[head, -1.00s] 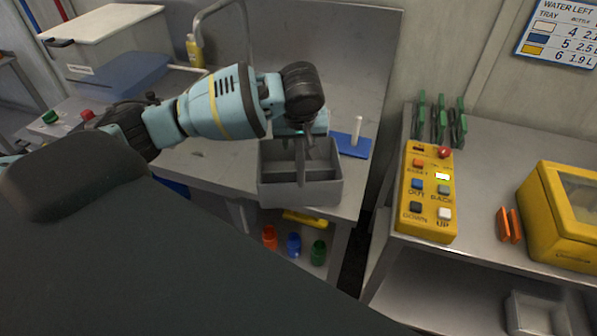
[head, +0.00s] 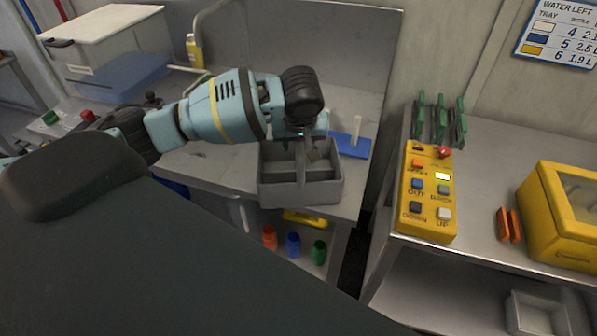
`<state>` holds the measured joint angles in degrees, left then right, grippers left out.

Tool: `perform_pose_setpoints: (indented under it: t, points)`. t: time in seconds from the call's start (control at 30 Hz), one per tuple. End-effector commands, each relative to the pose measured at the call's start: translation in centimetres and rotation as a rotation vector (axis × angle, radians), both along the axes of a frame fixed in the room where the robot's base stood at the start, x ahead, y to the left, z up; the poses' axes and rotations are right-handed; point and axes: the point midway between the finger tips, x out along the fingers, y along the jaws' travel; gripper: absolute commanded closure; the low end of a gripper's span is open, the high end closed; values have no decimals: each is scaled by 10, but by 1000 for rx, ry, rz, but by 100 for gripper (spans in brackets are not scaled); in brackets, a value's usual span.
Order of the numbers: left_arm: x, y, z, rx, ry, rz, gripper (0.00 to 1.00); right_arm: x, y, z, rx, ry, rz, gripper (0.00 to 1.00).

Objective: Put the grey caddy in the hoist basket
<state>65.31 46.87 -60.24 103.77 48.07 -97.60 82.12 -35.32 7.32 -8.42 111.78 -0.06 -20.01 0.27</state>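The grey caddy (head: 318,192) stands upright on the front edge of the metal bench, an open box with an upright divider in the middle. My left gripper (head: 306,155) points down over the caddy, its fingers at the top of the divider. The wrist covers part of the caddy's back, and I cannot tell whether the fingers are closed on the divider. My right gripper is out of view. I cannot make out a hoist basket here.
A yellow button box (head: 427,195) marked OUT, DOWN and UP lies on the right table. A yellow case (head: 562,215) stands right of it. A blue base with a white peg (head: 352,143) is behind the caddy. Red, blue and green bottles (head: 293,245) stand on the shelf below.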

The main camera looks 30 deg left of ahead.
Motion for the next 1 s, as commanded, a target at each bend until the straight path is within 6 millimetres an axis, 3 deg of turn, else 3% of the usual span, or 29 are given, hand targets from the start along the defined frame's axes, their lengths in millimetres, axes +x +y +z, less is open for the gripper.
perform_pose_setpoints:
  t: [0.13,0.43,1.0]
  points:
    - [0,0,0,0,0,0,61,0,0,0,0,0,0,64]
    - [0,0,0,0,0,0,100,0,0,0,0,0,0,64]
    - [0,0,0,0,0,0,100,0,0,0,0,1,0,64]
